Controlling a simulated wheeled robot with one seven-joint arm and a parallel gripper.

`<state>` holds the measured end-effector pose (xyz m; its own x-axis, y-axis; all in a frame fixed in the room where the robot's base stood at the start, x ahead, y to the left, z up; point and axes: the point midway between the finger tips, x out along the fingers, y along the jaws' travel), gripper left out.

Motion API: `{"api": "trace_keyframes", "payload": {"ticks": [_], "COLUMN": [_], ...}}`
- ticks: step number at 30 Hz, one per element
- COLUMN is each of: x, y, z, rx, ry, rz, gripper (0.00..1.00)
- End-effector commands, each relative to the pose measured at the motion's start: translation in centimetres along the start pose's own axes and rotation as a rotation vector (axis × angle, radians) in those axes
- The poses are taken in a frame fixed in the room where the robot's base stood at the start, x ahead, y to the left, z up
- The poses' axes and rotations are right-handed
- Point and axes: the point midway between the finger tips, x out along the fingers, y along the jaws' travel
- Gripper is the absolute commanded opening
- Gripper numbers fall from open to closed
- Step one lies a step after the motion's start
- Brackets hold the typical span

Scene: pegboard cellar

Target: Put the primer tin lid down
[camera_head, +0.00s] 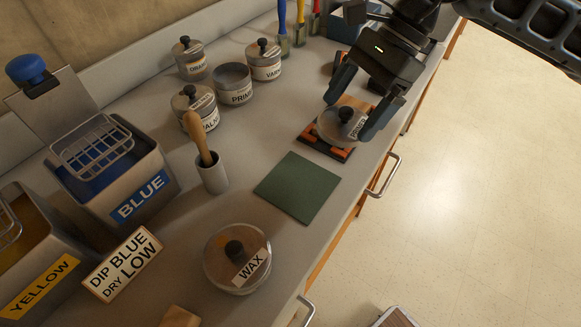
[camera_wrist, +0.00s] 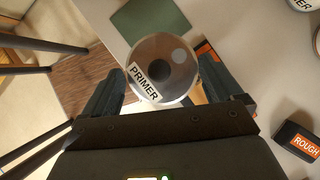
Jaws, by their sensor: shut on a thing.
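My gripper (camera_head: 357,117) is at the upper right of the head view, near the bench's front edge. It is shut on the primer tin lid (camera_head: 331,126), a round grey metal lid with a dark knob and a PRIMER label. The lid also shows between the fingers in the wrist view (camera_wrist: 160,62). It is over an orange and black block or frame (camera_head: 324,147); I cannot tell whether they touch. The primer tin (camera_head: 233,84) stands without a lid at the back of the bench. A dark green square mat (camera_head: 299,187) lies empty to the left of my gripper.
Lidded tins stand around the primer tin, among them VARNISH (camera_head: 265,62). A WAX tin (camera_head: 237,258), a cup with a wooden-handled tool (camera_head: 211,172), and a blue dip tank (camera_head: 115,190) stand to the left. A drawer handle (camera_head: 386,175) sticks out in front. A ROUGH block (camera_wrist: 298,141) lies nearby.

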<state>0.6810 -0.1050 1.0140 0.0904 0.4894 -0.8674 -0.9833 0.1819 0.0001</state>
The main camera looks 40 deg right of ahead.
Motion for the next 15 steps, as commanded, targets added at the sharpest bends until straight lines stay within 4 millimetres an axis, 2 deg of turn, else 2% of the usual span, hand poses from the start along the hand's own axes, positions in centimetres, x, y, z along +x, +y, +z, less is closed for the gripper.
{"api": "trace_keyframes", "payload": {"ticks": [1, 9, 15], "x": [0.9, 6.5, 9.0], "y": [0.2, 1.2, 1.5], "z": [0.9, 4.0, 5.2], "rx": [-0.003, -0.001, 0.0], "ry": [-0.006, -0.006, -0.002], "rz": [0.004, 0.004, 0.001], "gripper": [0.64, 0.64, 0.64]}}
